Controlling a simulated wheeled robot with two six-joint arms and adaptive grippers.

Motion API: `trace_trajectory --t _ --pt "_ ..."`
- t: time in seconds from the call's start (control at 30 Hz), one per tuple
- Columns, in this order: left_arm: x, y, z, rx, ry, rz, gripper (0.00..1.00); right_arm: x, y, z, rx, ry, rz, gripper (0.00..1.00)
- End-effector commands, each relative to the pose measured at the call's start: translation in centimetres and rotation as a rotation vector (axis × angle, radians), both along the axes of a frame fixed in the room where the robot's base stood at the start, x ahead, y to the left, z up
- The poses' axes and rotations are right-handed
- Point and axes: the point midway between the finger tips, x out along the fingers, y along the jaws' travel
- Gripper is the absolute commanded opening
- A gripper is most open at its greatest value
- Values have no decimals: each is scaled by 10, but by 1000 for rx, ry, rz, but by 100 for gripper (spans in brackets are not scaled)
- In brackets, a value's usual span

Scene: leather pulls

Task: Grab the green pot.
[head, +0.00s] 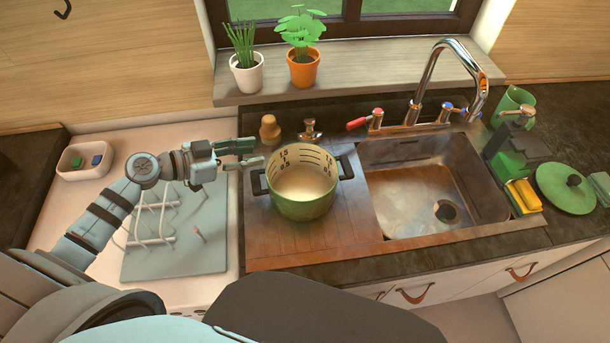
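The green pot (303,208) stands upright on the brown wooden board left of the sink. It is open at the top, pale inside with dark measuring marks, and has a dark handle on its left and another on its right. My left gripper (250,154) is just left of the pot, near its left handle (257,182). Its two fingers are apart with nothing visible between them, and it does not appear to hold the pot. My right gripper does not show.
The sink (415,205) with its tall tap (425,85) is right of the pot. A wooden stopper-like piece (269,130) stands behind it. A drying rack (165,215) lies under my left arm. A green lid (562,190) and sponges (523,195) are at the right. Potted plants (303,70) stand on the sill.

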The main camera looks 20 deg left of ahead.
Motion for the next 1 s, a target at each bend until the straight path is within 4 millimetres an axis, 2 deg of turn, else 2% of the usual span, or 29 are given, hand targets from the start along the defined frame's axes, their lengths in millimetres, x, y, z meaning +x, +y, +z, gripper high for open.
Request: trace_trajectory --t 0.1,0.2,0.37,0.5,0.6,0.87,1.0 --pt "19 -16 -9 -6 0 5 34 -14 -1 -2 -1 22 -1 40" --pt "30 -25 -15 -4 1 5 34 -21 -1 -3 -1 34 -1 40" --pt "40 -35 -20 -3 2 2 34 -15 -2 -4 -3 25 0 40" --pt "60 -54 -29 -6 0 0 34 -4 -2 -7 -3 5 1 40" --pt "72 -65 -37 -4 1 1 34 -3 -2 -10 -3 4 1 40" --pt "77 -69 -38 -1 2 0 34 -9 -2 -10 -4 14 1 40" --pt "77 -69 -38 0 2 -1 12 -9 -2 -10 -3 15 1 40"
